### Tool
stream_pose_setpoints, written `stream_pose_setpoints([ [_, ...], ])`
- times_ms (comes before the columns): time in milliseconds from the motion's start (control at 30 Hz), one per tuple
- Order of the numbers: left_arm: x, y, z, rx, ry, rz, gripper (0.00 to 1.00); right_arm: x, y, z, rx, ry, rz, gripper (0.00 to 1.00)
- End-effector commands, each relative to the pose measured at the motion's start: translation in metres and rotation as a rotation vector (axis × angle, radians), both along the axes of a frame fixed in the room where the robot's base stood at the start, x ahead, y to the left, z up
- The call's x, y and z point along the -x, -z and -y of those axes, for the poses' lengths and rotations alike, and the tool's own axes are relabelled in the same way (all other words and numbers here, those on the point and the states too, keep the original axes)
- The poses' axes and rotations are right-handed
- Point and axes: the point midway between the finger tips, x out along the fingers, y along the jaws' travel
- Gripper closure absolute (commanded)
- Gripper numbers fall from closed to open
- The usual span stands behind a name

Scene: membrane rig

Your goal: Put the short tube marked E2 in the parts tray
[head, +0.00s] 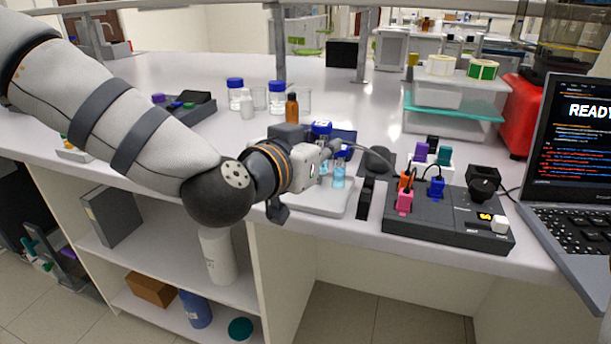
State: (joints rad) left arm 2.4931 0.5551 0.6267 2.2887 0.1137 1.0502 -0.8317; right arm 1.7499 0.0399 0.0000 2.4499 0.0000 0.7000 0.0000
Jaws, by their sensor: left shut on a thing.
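My left gripper (332,154) reaches in from the left over the front of the bench and is shut. A thin grey tube (372,155) runs from its fingertips in an arc towards the orange plug (406,181) on the dark rig (440,230). I cannot read any E2 mark, and the fingers hide the held end. My right gripper is not in view.
Bottles, including a brown one (292,108), stand behind my wrist. A laptop (575,160) is at the right. The bench between the dark tray and the bottles is partly clear.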

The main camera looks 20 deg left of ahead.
Motion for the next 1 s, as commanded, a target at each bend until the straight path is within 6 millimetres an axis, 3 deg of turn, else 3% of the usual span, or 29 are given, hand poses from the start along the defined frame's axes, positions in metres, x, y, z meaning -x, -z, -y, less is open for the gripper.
stream_pose_setpoints([
  [33,-0.004,0.013,-0.008,0.004,-0.004,-0.007,1.0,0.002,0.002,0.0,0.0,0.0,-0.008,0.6],
  [267,-0.015,0.045,-0.03,0.002,-0.003,-0.01,1.0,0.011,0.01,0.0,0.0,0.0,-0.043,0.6],
  [400,-0.015,0.072,-0.029,0.0,0.001,-0.01,1.0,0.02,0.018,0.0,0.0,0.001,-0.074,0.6],
  [833,-0.014,0.074,-0.029,-0.001,0.001,0.001,1.0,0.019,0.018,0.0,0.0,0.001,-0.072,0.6],
  [867,-0.014,0.073,-0.029,-0.001,0.001,0.002,0.75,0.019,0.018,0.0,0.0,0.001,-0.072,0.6],
  [900,-0.014,0.073,-0.029,-0.001,0.001,0.003,0.66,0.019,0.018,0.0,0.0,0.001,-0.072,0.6],
  [933,-0.014,0.073,-0.029,-0.001,0.001,0.003,0.61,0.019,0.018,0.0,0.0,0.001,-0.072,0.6],
  [1000,-0.014,0.073,-0.029,-0.001,0.001,0.003,0.61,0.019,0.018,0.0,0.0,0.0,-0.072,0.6],
])
